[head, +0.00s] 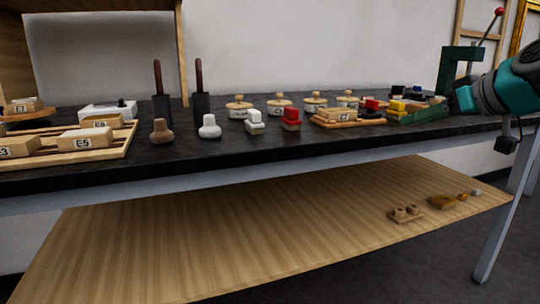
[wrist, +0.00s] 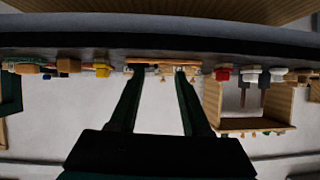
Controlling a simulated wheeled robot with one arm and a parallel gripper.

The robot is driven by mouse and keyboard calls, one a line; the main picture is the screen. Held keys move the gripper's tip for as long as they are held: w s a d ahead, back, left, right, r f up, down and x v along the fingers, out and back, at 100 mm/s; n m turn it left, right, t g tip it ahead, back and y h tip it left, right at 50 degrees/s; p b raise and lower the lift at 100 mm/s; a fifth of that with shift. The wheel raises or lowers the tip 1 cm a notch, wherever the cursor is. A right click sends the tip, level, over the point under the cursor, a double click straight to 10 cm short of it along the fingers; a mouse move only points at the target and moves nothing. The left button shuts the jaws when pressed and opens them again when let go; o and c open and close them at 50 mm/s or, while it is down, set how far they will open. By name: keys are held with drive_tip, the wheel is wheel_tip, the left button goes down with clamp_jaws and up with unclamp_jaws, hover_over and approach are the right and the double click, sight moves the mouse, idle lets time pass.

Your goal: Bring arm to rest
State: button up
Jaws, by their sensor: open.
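My gripper (wrist: 158,72) shows in the wrist view with its two dark fingers apart and nothing between them. In that view the bench appears upside down, and the fingertips overlap the row of small items along its edge. In the head view my teal and dark arm (head: 508,88) reaches in from the right edge, at the right end of the black bench top (head: 230,160). I cannot make out the fingers clearly there.
A dark green press-like frame (head: 447,68) with a red-knobbed lever stands beside my arm. Stamps, round lidded pots, labelled blocks and a wooden tray (head: 120,150) line the bench. A lower wooden shelf (head: 250,240) holds a few small pieces at right; its left part is clear.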

drive_tip(key=s+a+f+g+p, duration=0.1)
drive_tip(key=s+a+f+g, duration=0.2)
drive_tip(key=s+a+f, duration=0.35)
drive_tip(key=s+a+f+g+p, duration=0.2)
drive_tip(key=s+a+f+g, duration=0.15)
drive_tip(key=a+f, duration=0.6)
drive_tip(key=s+f+m+g+h+p, duration=0.1)
drive_tip(key=s+f+m+g+h, duration=0.1)
drive_tip(key=s+f, duration=0.6)
drive_tip(key=s+d+f+m+g+h+p, duration=0.1)
drive_tip(key=s+f+g, duration=0.3)
drive_tip(key=s+f, duration=0.5)
drive_tip(key=s+m+h, duration=0.1)
drive_tip(key=s, duration=0.6)
drive_tip(key=shift+g+h+p, duration=0.35)
drive_tip(key=shift+h+p, duration=0.05)
drive_tip(key=shift+s, duration=0.1)
